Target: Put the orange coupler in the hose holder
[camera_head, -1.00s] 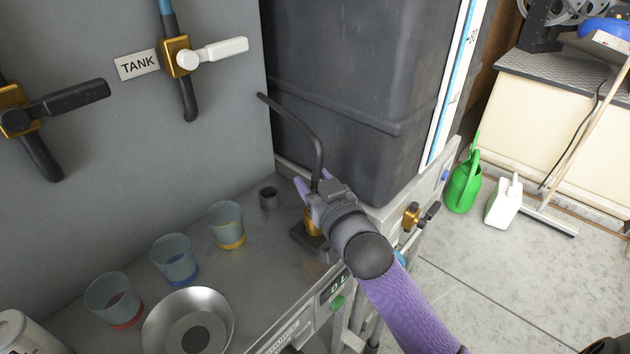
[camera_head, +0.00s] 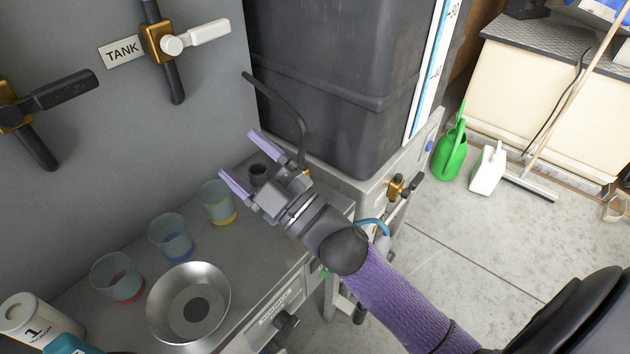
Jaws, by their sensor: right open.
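My right gripper (camera_head: 238,154) is open, its two purple fingers spread and pointing up-left over the back of the grey counter. A small dark cup-shaped holder (camera_head: 258,171) shows between the fingers; I cannot tell whether they touch it. A black curved hose (camera_head: 290,104) comes down beside the dark tank to a small orange-gold piece (camera_head: 306,172), which looks like the coupler, just right of the gripper. Most of that piece and its base are hidden behind my gripper. Nothing shows held in the fingers. My left gripper is not in view.
Several clear cups, including a yellow-based one (camera_head: 218,203), and a steel bowl (camera_head: 189,303) stand on the counter. A white-handled valve (camera_head: 195,38) is on the wall. The dark tank (camera_head: 335,85) blocks the back.

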